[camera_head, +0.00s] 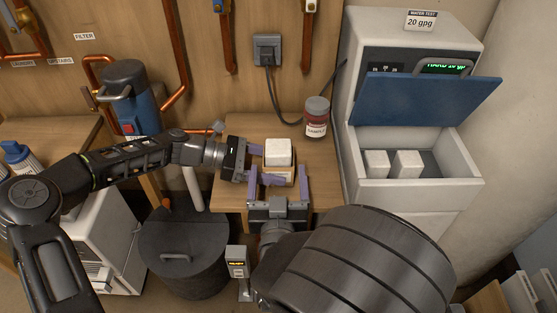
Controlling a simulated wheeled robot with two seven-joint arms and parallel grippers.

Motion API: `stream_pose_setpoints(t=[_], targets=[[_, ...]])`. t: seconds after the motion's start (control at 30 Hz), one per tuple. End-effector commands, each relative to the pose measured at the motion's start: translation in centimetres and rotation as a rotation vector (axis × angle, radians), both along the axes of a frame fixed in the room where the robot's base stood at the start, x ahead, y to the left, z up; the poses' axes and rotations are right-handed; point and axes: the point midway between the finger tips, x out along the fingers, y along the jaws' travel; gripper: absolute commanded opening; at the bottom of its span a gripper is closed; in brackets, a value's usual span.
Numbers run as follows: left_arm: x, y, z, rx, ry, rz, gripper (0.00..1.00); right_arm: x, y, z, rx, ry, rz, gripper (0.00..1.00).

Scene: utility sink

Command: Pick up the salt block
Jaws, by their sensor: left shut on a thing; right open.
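A white salt block (278,151) is over the small wooden table, with a tan part showing below its white top. Two more white blocks (376,163) (406,163) sit in the white cabinet's open bin (452,166).
The cabinet's blue lid (428,99) is raised. A blue-grey canister (130,95) is at left, and a dark lidded bin (183,255) stands below.

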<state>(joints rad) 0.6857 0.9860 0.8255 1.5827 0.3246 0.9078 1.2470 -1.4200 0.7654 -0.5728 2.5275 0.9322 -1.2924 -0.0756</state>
Motion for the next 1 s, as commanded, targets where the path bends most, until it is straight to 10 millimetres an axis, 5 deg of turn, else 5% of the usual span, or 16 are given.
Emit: stream_pose_setpoints(t=[0.43, 1.0], targets=[[0.0, 0.0, 0.0, -0.001, 0.0, 0.0, 0.45, 6.2, -0.1, 0.0, 0.001, 0.001, -0.003, 0.82], [0.0, 0.0, 0.0, -0.001, 0.0, 0.0, 0.45, 8.3, -0.1, 0.0, 0.001, 0.001, -0.003, 0.82]])
